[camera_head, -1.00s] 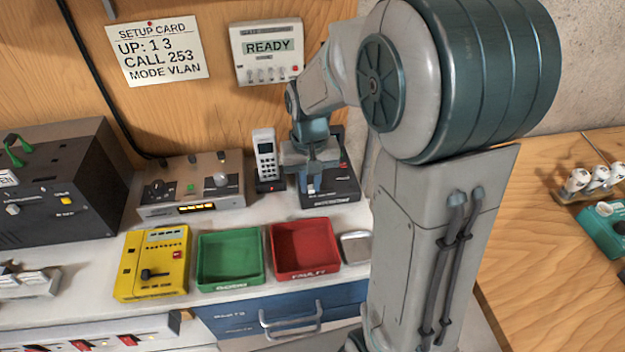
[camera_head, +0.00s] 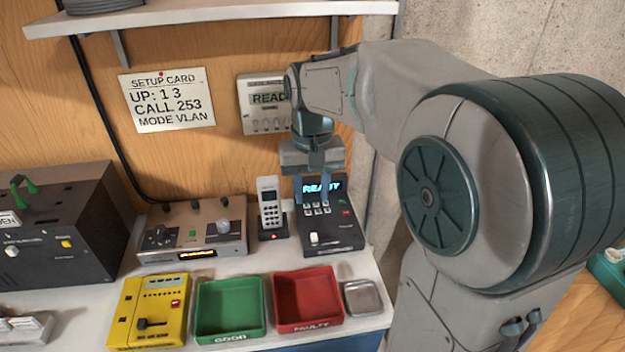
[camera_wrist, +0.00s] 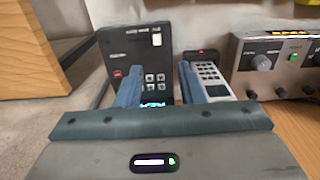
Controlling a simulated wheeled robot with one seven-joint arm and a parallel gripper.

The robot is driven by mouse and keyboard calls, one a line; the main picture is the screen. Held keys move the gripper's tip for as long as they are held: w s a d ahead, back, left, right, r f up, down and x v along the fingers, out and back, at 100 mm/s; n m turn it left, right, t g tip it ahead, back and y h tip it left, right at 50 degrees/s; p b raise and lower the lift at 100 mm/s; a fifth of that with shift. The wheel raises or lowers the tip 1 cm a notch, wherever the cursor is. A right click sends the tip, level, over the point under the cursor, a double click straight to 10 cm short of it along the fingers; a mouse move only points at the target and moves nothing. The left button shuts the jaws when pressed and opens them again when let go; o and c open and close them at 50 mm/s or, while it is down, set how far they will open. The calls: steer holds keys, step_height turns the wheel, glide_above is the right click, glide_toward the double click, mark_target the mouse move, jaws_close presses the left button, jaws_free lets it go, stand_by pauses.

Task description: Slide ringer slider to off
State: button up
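A dark desk phone unit (camera_head: 334,246) stands on the white bench, with a lit "READY" screen (camera_head: 322,188), white keys and a red button. A white slider knob (camera_head: 314,239) sits on its front left part. In the wrist view the unit (camera_wrist: 117,48) shows upside down, with the white slider knob (camera_wrist: 156,39) near its far edge. My gripper (camera_head: 312,202) is above the screen and keypad, behind the slider. Its two fingers (camera_wrist: 160,85) are apart with nothing between them. The slider's label is too small to read.
A cordless handset (camera_head: 269,203) stands just left of the unit. A green bin (camera_head: 230,336), a red bin (camera_head: 309,326) and a small metal tray (camera_head: 362,298) lie in front. A grey control box (camera_head: 192,233) is further left. The wall panel (camera_head: 264,121) is behind.

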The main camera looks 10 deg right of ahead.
step_height(320, 180, up, 2)
steer(key=shift+r, duration=0.2)
stand_by(0.3)
steer(key=s+d+f+t, duration=0.1)
steer(key=s+f, duration=0.2)
steer(key=s, duration=0.4)
steer(key=s+d+f+n+t, duration=0.1)
steer(key=s+f, duration=0.3)
steer(key=s, duration=0.4)
steer(key=shift+t, duration=0.5)
